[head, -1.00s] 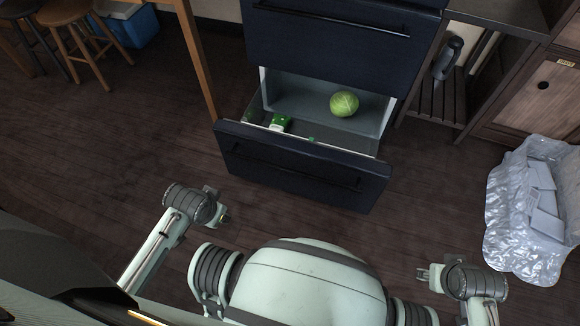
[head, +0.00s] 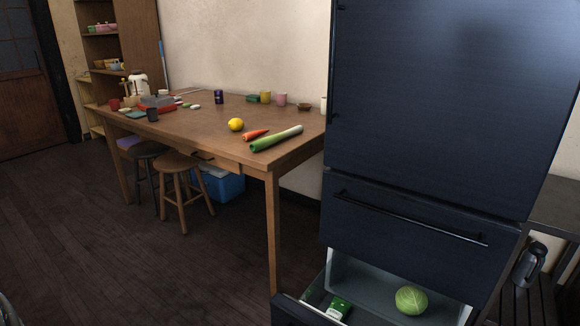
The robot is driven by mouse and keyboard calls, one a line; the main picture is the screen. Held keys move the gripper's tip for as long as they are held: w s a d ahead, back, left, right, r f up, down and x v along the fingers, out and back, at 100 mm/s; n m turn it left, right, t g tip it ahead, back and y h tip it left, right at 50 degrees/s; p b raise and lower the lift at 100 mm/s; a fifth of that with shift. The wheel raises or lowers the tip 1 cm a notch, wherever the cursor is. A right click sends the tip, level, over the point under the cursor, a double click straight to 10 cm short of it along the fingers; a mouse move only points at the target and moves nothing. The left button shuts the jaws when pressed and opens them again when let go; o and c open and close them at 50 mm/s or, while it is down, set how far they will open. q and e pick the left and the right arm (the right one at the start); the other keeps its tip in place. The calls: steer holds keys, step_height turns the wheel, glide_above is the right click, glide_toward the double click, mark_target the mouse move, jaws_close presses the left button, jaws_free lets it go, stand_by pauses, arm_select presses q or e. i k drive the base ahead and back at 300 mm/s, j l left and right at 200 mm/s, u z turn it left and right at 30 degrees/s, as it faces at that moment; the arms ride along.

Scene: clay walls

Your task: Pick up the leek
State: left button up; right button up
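The leek (head: 276,138) lies on the wooden table (head: 205,133) near its right front corner. It is green at the left end and pale at the right end. A carrot (head: 255,134) lies just to its left, and a yellow lemon (head: 236,124) sits further left. Neither of my grippers is in view now.
A dark blue fridge (head: 428,110) stands right of the table, its bottom drawer pulled open with a cabbage (head: 411,300) and a green-and-white carton (head: 338,308) inside. Two stools (head: 180,163) and a blue box (head: 222,184) are under the table. The floor at left is clear.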

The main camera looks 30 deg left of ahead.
mark_target(259, 145)
steer(key=j+z, duration=0.15)
steer(key=z, duration=0.25)
steer(key=j+z, duration=0.15)
steer(key=z, duration=0.3)
steer(key=k+j+z, duration=0.2)
steer(key=j, duration=0.15)
steer(key=j+z, duration=0.25)
steer(key=k+j+z, duration=0.2)
steer(key=j, duration=0.15)
steer(key=k+j+z, duration=0.1)
steer(key=k+j, duration=0.2)
steer(key=j, duration=0.15)
steer(key=k+j+z, duration=0.15)
steer(key=k+j, duration=0.2)
steer(key=j, duration=0.1)
